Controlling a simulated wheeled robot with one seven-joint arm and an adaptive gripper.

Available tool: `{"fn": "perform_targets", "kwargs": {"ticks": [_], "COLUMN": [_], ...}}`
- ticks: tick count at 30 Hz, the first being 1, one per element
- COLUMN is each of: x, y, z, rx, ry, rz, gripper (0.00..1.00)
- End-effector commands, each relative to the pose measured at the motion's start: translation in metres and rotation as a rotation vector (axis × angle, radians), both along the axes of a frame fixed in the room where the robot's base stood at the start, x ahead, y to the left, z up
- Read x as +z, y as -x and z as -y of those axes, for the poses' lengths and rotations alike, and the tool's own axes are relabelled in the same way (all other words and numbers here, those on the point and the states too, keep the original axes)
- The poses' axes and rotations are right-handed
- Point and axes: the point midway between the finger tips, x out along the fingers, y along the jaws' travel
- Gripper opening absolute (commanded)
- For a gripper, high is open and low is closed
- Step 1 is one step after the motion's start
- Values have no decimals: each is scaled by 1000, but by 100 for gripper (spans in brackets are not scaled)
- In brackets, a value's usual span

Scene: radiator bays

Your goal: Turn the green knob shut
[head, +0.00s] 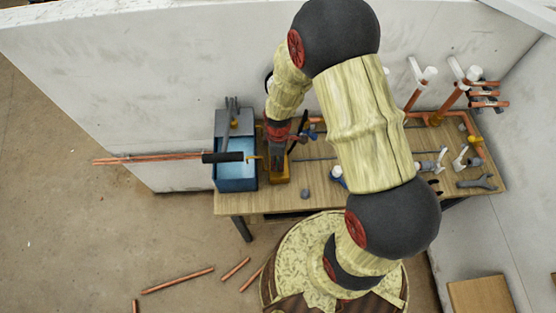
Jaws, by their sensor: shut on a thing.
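My gripper (295,144) is small and dark in the head view, low over the back left part of the workbench, beside a yellow-brown block (279,171). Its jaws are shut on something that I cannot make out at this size. I cannot pick out a green knob; it may be hidden by the gripper or my arm. A small blue part (312,133) shows just right of the gripper.
The wooden workbench (270,203) stands against a pale wall. White-capped copper pipes (418,86) and loose fittings (477,183) are at the right. Cut pipes (178,280) lie on the floor.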

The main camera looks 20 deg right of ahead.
Motion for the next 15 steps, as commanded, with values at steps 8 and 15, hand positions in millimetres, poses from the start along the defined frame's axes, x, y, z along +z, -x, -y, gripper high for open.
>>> {"fn": "perform_targets", "kwargs": {"ticks": [8, 15], "x": [0, 0], "y": [0, -1], "z": [0, 0], "rx": [-24, -139], "ry": [0, 0], "rz": [1, 1], "gripper": [3, 3]}}
